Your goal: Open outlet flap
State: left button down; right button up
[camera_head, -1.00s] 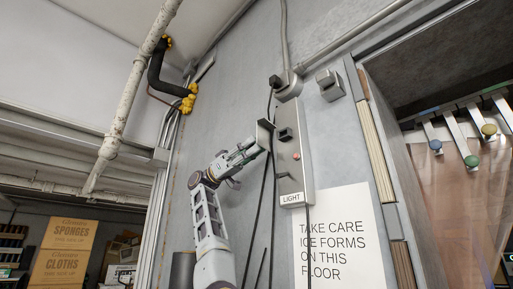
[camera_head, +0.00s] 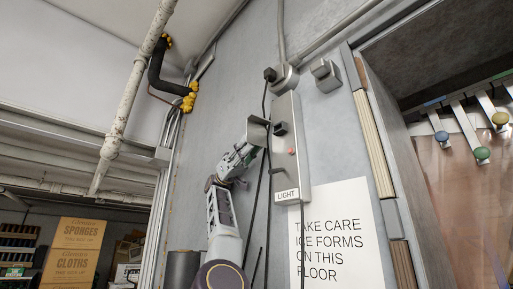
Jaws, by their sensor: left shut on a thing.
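A tall grey metal box (camera_head: 292,174) with a red light and a LIGHT label is fixed to the wall. A dark outlet (camera_head: 281,128) shows near its upper part. The grey outlet flap (camera_head: 257,129) stands out at the left side of the box, swung away from the outlet. My left gripper (camera_head: 252,146) comes from below left and is shut on the flap's lower left part. Its fingertips are partly hidden at the flap. My right gripper is not in view.
Dark cables (camera_head: 259,195) hang just right of my left arm, in front of the wall. A paper sign (camera_head: 333,235) is below the box. A doorway frame (camera_head: 375,150) with hanging strips is at the right. Cardboard boxes (camera_head: 80,250) stand at the lower left.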

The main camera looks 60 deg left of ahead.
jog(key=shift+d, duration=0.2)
pick_arm(q)
jog(key=c, duration=1.3)
grip_release()
jog(key=shift+w, duration=0.2)
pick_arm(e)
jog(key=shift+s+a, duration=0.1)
pick_arm(q)
jog(key=shift+d+n+t, duration=0.1)
jog(key=shift+n+t, duration=0.2)
jog(key=shift+t, duration=0.1)
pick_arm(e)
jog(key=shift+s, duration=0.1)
